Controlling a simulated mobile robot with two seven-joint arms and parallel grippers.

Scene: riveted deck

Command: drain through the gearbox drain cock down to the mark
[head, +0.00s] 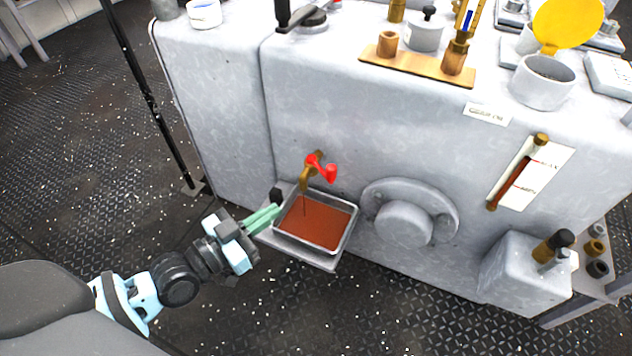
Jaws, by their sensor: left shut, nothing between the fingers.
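The brass drain cock (307,176) with its red lever (327,171) sticks out low on the front of the grey gearbox (330,110). A thin dark stream shows beneath its spout, reaching down to the tray. The metal tray (346,238) below it holds red-brown oil (315,222). A sloping sight gauge (517,172) at right has brass ends, a reddish column and a label with an upper MAX mark and a lower mark; the exact level is hard to read. My left gripper (277,210), with green fingers, is shut and empty at the tray's left edge, below and left of the lever.
A round flanged boss (405,225) sticks out right of the tray. A yellow cap (567,22) stands open over a filler neck (543,82) on top. A black pole (148,95) stands at left.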

